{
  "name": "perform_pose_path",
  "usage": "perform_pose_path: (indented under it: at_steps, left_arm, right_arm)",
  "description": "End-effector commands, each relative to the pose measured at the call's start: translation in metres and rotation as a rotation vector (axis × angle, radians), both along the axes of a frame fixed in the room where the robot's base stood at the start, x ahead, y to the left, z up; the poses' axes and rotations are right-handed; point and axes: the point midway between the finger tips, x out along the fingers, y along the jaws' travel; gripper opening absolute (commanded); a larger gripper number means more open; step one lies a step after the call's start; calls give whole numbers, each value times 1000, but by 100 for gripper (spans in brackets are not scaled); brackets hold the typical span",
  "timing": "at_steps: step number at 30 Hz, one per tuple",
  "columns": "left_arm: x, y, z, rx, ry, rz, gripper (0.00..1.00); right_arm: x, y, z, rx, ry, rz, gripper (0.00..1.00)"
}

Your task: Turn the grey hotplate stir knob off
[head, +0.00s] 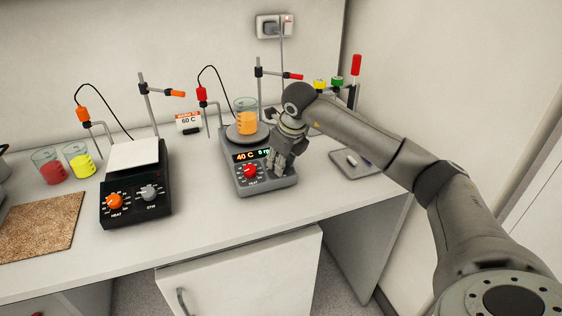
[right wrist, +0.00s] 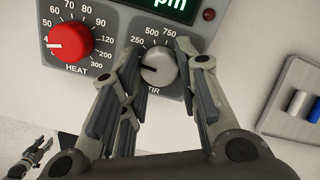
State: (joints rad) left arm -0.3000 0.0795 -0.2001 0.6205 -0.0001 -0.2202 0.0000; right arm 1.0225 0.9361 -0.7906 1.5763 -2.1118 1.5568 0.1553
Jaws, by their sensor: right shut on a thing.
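The grey hotplate (head: 268,191) stands on the bench with a lit display reading 40 C; the rest of its reading is partly covered. Its grey stir knob (right wrist: 158,68) is in the right wrist view, with a dark pointer mark towards the left, below 250. My right gripper (head: 281,160) hides this knob in the head view. In the right wrist view its fingers (right wrist: 158,62) are shut on the knob from both sides. The red heat knob (right wrist: 70,42) is beside it. A gripper, apparently my left one (right wrist: 32,157), shows small at the lower left; its opening is unclear.
A beaker of orange liquid (head: 246,118) stands on the hotplate's round top, near a clamp stand. A black hotplate (head: 136,190) is to the left. A tray (head: 352,171) with small bars lies to the right. Bare bench separates the hotplates.

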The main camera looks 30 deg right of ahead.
Motion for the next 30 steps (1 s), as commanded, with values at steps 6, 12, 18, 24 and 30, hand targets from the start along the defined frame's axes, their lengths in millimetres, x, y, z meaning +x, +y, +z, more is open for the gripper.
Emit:
perform_pose_path:
  at_steps: [6, 12, 18, 24, 30]
  left_arm:
    - [0, 0, -1, 0, 0, 0, 40]
    - [0, 0, -1, 0, 0, 0, 40]
    - [0, 0, -1, 0, 0, 0, 40]
    - [0, 0, -1, 0, 0, 0, 40]
    - [0, 0, -1, 0, 0, 0, 40]
  right_arm:
    - [0, -1, 1, -24, 3, 71, 6]
    - [1, -1, 1, -30, 5, 94, 6]
    - [1, -1, 1, -30, 4, 96, 6]
    - [1, -1, 1, -30, 4, 95, 40]
    - [0, 0, 1, -30, 5, 94, 51]
